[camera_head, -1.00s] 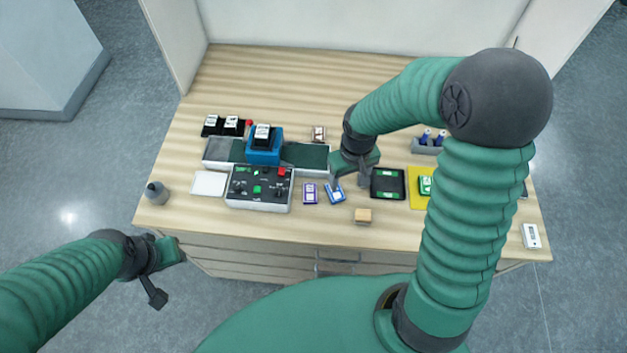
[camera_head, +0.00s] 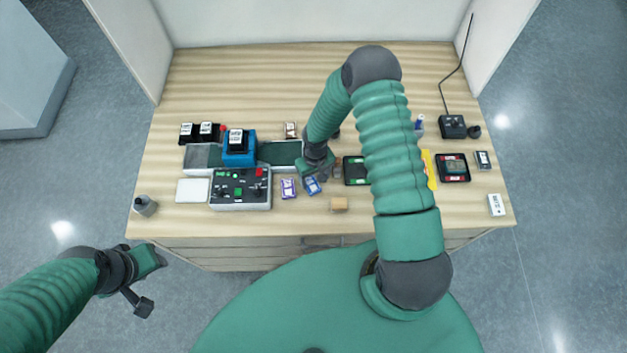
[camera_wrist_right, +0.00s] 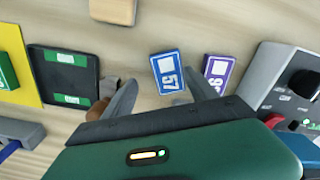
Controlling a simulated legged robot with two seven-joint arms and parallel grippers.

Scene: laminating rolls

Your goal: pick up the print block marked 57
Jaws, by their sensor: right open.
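The blue print block marked 57 (camera_wrist_right: 167,72) lies flat on the table, its white number readable in the right wrist view. It also shows in the head view (camera_head: 312,186). My right gripper (camera_wrist_right: 164,88) is open and empty; the block lies ahead, between the lines of its two fingers, with a gap at each side. In the head view my right gripper (camera_head: 316,170) hovers just behind the block. My left gripper (camera_head: 148,281) hangs open and empty off the table's front left.
A purple block (camera_head: 288,188) lies close to the left of block 57. A control box (camera_head: 240,203) stands further left. A black tray (camera_head: 356,171) and a small wooden block (camera_head: 339,204) lie to the right. The table (camera_head: 290,80) is bare at the back.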

